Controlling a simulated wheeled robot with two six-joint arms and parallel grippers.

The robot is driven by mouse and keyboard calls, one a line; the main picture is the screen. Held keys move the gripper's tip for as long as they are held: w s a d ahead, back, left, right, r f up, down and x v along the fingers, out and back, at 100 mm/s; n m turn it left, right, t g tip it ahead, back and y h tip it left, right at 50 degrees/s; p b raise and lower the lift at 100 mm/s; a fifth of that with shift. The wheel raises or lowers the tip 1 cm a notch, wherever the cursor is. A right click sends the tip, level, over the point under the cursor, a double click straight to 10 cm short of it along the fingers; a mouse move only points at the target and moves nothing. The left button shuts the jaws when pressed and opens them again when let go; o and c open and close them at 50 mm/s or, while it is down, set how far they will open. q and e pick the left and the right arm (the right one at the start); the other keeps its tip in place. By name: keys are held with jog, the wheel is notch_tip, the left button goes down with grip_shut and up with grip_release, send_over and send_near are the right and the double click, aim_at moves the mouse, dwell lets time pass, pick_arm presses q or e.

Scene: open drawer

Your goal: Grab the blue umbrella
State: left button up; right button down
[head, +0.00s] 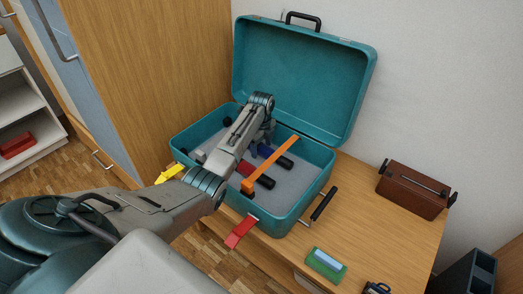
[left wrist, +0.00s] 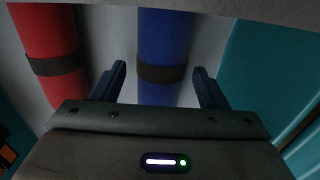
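The blue umbrella (head: 269,152) lies in the open teal suitcase (head: 316,195), its black end toward the right. In the left wrist view the blue umbrella (left wrist: 164,35), with a dark band, passes between my open fingers, with a gap on each side. My left gripper (left wrist: 158,84) holds nothing. In the head view my left gripper (head: 264,137) reaches down into the suitcase over the umbrella; its fingertips are hidden there. My right gripper is not in view.
A red umbrella (head: 246,168) lies beside the blue one, also in the wrist view (left wrist: 45,30). An orange bar (head: 272,162) crosses the suitcase. The suitcase lid (head: 300,80) stands open behind. A brown case (head: 413,190) and a green item (head: 325,272) are on the desk.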

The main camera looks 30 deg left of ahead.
pick_arm(q)
jog(key=c, duration=1.1)
jog(key=shift+r, duration=0.1)
